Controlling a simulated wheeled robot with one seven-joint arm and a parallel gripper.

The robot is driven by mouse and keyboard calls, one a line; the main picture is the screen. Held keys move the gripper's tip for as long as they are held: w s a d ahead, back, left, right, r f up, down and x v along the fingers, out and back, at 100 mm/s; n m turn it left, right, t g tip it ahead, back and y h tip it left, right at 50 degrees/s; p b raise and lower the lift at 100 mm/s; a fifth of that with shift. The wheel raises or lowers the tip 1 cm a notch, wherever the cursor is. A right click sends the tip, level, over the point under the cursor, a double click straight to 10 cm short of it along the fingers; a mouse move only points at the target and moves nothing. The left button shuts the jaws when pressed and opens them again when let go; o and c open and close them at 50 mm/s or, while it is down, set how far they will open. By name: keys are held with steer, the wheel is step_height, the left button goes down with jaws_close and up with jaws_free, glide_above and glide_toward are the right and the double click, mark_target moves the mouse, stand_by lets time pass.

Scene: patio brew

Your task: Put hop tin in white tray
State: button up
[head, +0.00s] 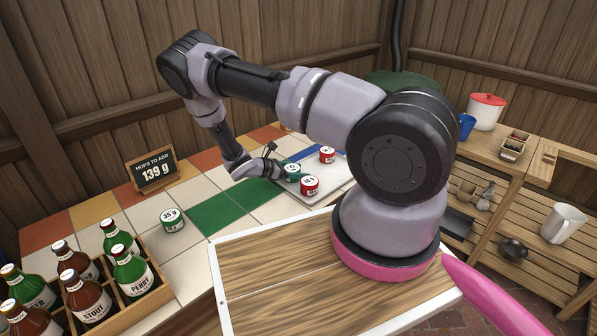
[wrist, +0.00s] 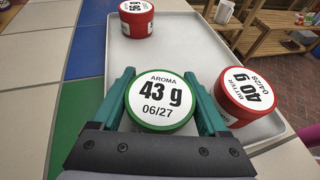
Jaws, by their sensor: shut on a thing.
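My gripper (head: 281,171) is shut on a green hop tin (head: 292,169), its fingers on either side of it. In the wrist view this tin (wrist: 160,100) has a white lid reading AROMA 43 g, 06/27. It is over the near end of the white tray (wrist: 182,60); whether it touches the tray floor I cannot tell. Another red tin (wrist: 136,19) stands at the tray's far left. Another green tin, marked 35 g (head: 173,220), sits on the tiles.
A sign (head: 154,172) reads HOPS TO ADD 139 g. A wooden crate of bottles (head: 147,295) stands at the left front. The tray's middle is bare. Shelves at the right hold a white mug (head: 562,224) and a red-lidded pot (head: 485,112).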

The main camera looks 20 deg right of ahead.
steer(key=o, duration=1.3)
steer(key=shift+f, duration=0.1)
steer(key=shift+c, duration=0.2)
steer(key=v, duration=1.2)
steer(key=shift+r, duration=0.25)
steer(key=s+d+r+m+g+y, duration=0.1)
steer(key=s+r+m+y, duration=0.2)
steer(key=r, duration=0.7)
steer(key=s+r+m+y, duration=0.1)
steer(key=r+m+y, duration=0.4)
steer(key=r, duration=0.4)
steer(key=s+d+r+m+g+y, duration=0.15)
steer(key=r+m, duration=0.35)
steer(key=r, duration=0.5)
steer(key=s+r+m+t+y, duration=0.6)
steer(key=s+r+m+t, duration=0.2)
steer(key=s+r, duration=1.1)
steer(key=shift+s+a+r+m, duration=0.25)
steer(key=shift+s+r+m, duration=0.25)
steer(key=shift+m, duration=0.6)
